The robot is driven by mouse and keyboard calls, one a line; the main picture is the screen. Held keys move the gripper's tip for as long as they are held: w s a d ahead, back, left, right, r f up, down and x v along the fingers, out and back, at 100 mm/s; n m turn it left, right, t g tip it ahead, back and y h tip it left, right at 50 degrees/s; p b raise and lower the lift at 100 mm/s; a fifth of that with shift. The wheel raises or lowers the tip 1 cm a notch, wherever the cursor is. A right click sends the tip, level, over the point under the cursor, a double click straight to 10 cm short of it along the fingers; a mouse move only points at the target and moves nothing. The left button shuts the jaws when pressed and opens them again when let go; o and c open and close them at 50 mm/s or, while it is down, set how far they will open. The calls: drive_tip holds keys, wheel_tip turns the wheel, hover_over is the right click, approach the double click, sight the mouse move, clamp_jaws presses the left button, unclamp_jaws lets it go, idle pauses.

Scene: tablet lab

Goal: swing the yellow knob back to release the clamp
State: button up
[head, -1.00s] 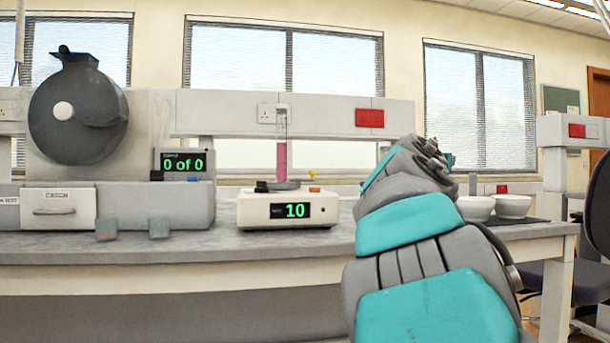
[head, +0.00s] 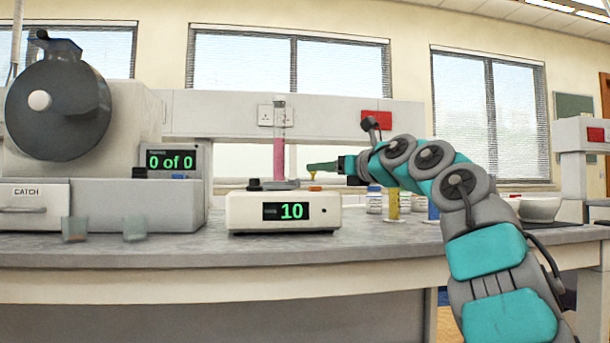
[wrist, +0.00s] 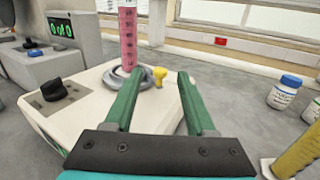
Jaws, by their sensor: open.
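The yellow knob (wrist: 160,73) stands on top of the white device, just right of the grey ring clamp (wrist: 128,80). In the head view the yellow knob (head: 313,174) is partly hidden by my gripper's fingers. The ring clamp sits around the foot of a clear cylinder with pink contents (wrist: 128,38). My gripper (wrist: 155,88) is open, its two green fingers reaching toward the knob, one on each side of it in the wrist view. I cannot tell whether the knob is between the fingertips or beyond them. The white device (head: 284,212) shows "10".
A black dial (wrist: 54,90) is on the device's left. White bottles with blue caps (wrist: 284,92) and a yellow cylinder (wrist: 297,155) stand to the right. A large machine with a grey drum (head: 57,110) and two small beakers (head: 75,228) are at left.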

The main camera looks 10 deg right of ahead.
drive_tip(key=p+x, duration=0.4)
drive_tip(key=x, duration=0.2)
drive_tip(key=shift+w+a+r, duration=0.1)
drive_tip(key=shift+w+r, duration=0.05)
drive_tip(key=shift+w+a+f+p, duration=0.1)
drive_tip(key=shift+w+p, duration=0.1)
drive_tip(key=shift+w, duration=0.15)
drive_tip(key=shift+w+a+f+p, duration=0.1)
drive_tip(key=shift+w+a+p, duration=0.1)
drive_tip(key=shift+w, duration=0.1)
drive_tip(key=shift+c, duration=0.3)
clamp_jaws()
